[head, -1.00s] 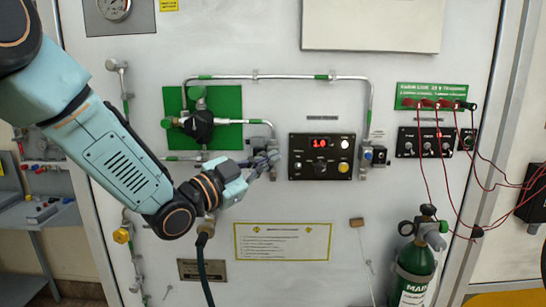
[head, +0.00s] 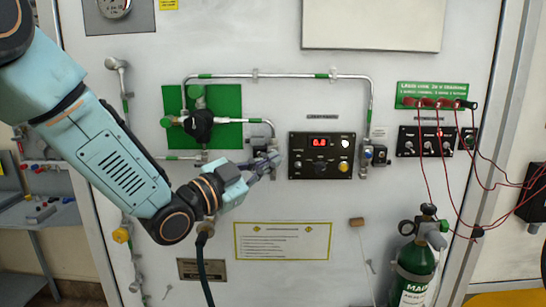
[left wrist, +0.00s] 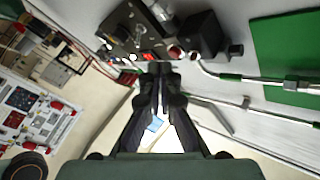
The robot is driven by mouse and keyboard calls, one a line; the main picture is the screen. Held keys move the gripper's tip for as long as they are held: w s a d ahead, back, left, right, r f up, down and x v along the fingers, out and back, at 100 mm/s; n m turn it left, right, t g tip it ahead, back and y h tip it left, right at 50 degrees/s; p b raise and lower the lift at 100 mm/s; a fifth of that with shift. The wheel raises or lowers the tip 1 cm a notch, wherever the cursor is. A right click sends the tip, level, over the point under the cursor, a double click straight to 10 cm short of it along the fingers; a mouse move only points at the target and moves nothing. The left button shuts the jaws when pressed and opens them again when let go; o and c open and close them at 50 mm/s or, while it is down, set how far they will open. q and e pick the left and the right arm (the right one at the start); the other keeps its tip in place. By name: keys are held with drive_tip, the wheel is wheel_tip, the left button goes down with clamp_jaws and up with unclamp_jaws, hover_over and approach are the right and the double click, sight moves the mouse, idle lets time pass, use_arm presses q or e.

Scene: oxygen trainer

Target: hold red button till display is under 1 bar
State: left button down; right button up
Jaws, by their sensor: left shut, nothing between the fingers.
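The black control panel (head: 322,155) on the wall has a small red lit display (head: 320,142). It reads zero-point-something; the last digit is hard to make out. My left gripper (head: 271,162) is shut and empty, its fingertips at the valve fitting just left of the panel. In the left wrist view the closed fingertips (left wrist: 160,68) lie just below a round red button (left wrist: 174,52). I cannot tell for sure whether they touch it. In the head view the fingers and the fitting hide the button. My right gripper is not in view.
Metal piping (head: 290,76) frames the panel above. A green plate (head: 230,103) with a black regulator is at left. A green gas cylinder (head: 414,272) stands at lower right. Red cables (head: 425,180) hang from the switch boxes at right. A paper notice (head: 283,241) is below the panel.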

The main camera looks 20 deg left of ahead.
use_arm(q)
drive_tip(key=shift+s, duration=0.15)
drive_tip(key=shift+s+d, duration=0.25)
drive_tip(key=shift+s, duration=0.5)
drive_tip(key=shift+s+d, duration=0.2)
drive_tip(key=shift+s, duration=0.6)
drive_tip(key=shift+s+d, duration=0.25)
drive_tip(key=shift+s, duration=0.5)
drive_tip(key=s+a+f+n+g+y+b, duration=0.1)
drive_tip(key=s+a+f+n+g+y, duration=0.2)
drive_tip(key=f, duration=0.8)
drive_tip(key=s+f+n+g+y+b, duration=0.1)
drive_tip(key=s+f+n+g+y, duration=0.3)
drive_tip(key=f, duration=0.7)
drive_tip(key=s+a+f+n+g+y+b, duration=0.15)
drive_tip(key=f+n, duration=0.35)
drive_tip(key=f, duration=0.6)
drive_tip(key=s+a+f+g+b, duration=0.1)
drive_tip(key=s+f+g, duration=0.3)
drive_tip(key=s+f, duration=0.6)
drive_tip(key=s+f+n+g+y+b, duration=0.1)
drive_tip(key=s+f+g, duration=0.3)
drive_tip(key=s+f, duration=0.6)
drive_tip(key=s+b, duration=0.1)
drive_tip(key=s, duration=0.6)
drive_tip(key=shift+s+a+f+n+g+b, duration=0.3)
drive_tip(key=shift+a+f+g, duration=0.05)
drive_tip(key=shift+f, duration=0.05)
